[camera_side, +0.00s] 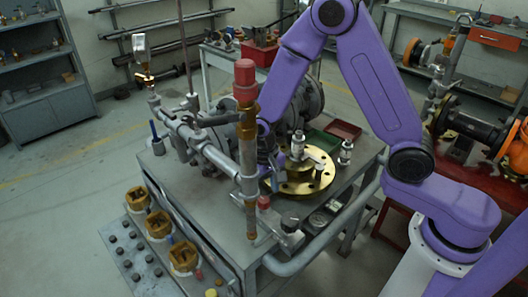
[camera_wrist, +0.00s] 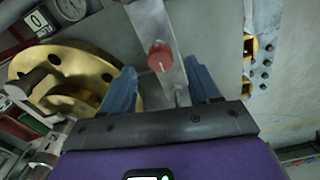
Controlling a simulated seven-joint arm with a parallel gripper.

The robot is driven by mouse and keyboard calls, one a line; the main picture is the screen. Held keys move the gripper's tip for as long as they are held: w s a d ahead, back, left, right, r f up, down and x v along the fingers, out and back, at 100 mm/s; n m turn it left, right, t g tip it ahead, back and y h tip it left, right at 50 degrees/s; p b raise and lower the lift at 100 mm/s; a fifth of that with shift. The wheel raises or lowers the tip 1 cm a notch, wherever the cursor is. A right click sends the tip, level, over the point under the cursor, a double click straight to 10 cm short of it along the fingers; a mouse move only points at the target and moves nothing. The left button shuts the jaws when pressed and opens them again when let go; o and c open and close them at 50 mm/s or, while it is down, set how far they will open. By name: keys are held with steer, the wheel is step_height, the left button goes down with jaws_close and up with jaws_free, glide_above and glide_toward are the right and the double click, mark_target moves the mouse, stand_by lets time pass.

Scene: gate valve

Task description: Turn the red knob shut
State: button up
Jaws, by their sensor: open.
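The red knob (camera_wrist: 160,57) shows in the wrist view as a round cap with a pale mark, on a grey metal bar (camera_wrist: 155,20). In the side view a small red piece (camera_side: 264,202), seemingly this knob, sits low beside the brass flange (camera_side: 296,182). My gripper (camera_wrist: 161,66) is open, its two blue fingers pointing towards the knob and lying left and right of it in the wrist view. The knob appears beyond the fingertips, not gripped. In the side view my gripper (camera_side: 272,160) is above the knob, partly hidden by the upright pipe.
An upright pipe (camera_side: 247,180) with a red top (camera_side: 245,80) stands close in front of my gripper. The brass flange is close beside the left finger in the wrist view (camera_wrist: 60,75). Grey pipework (camera_side: 195,140) and a large valve body (camera_side: 300,105) crowd the bench.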

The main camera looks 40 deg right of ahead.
mark_target(264, 200)
step_height(264, 200, up, 14)
stand_by(0.5)
steer(key=shift+r, duration=0.1)
steer(key=s+d+r+n, duration=0.1)
steer(key=s+d+n, duration=0.2)
steer(key=s+n, duration=0.4)
steer(key=s+d+n, duration=0.4)
steer(key=s+n, duration=0.3)
steer(key=s, duration=1)
steer(key=shift+s+d+r+n, duration=0.25)
steer(key=shift+s+r+n, duration=0.05)
steer(key=shift+r, duration=0.05)
